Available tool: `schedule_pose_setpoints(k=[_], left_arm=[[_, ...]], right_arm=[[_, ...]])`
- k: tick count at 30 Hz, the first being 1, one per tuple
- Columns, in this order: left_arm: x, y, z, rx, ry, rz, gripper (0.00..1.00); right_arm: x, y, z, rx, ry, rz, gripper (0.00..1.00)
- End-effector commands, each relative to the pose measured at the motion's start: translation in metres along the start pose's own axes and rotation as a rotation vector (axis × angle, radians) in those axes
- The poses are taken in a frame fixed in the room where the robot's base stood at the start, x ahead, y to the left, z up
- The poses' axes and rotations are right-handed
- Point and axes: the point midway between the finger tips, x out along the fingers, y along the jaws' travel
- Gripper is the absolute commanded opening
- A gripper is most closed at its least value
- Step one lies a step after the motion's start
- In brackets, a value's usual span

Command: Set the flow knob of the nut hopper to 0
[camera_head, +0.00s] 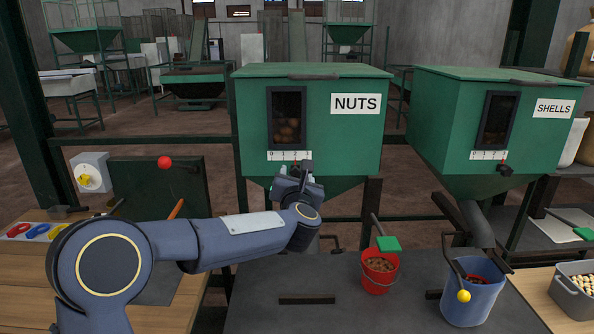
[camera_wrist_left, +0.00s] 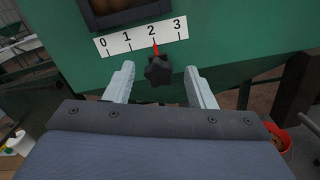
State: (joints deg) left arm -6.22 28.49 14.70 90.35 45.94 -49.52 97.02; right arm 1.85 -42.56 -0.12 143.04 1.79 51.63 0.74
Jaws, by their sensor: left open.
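The green nut hopper (camera_head: 345,140) carries a NUTS sign and a dark window with nuts behind it. Its black flow knob (camera_wrist_left: 157,70) shows in the left wrist view below a white scale (camera_wrist_left: 142,37) marked 0 to 3. The knob's red pointer is at the 2. My left gripper (camera_wrist_left: 158,84) is open, with one finger on each side of the knob and visible gaps to it. In the head view my left gripper (camera_head: 297,180) is in front of the nut hopper's lower face and mostly hides the knob. My right gripper is not in view.
The green shell hopper (camera_head: 455,120) stands at the right with its own knob (camera_head: 505,169). A red bucket (camera_head: 379,270) and a blue bucket (camera_head: 473,295) stand on the grey table below. A red-balled lever (camera_head: 164,162) is at the left.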

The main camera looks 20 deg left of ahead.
Motion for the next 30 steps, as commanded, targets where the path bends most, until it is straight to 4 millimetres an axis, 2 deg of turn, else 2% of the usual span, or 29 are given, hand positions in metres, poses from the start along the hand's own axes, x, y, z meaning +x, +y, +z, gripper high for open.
schedule_pose_setpoints(k=[4,12,23,24,30], left_arm=[[0.0105,0.0004,0.0007,0.001,-0.001,0.001,0.5],[0.0118,0.0001,-0.0002,0.002,-0.001,0.0,0.5],[0.0116,0.0001,-0.0001,0.002,-0.001,0.0,0.03],[0.0116,0.0001,-0.0002,0.002,-0.001,0.0,0.0],[0.0118,0.0038,-0.0037,0.002,-0.001,0.001,0.0]], right_arm=[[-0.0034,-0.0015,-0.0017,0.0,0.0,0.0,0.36],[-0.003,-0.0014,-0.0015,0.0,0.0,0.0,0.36],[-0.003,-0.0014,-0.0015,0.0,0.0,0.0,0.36],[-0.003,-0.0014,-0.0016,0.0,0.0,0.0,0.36],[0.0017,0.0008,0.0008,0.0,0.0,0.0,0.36]])
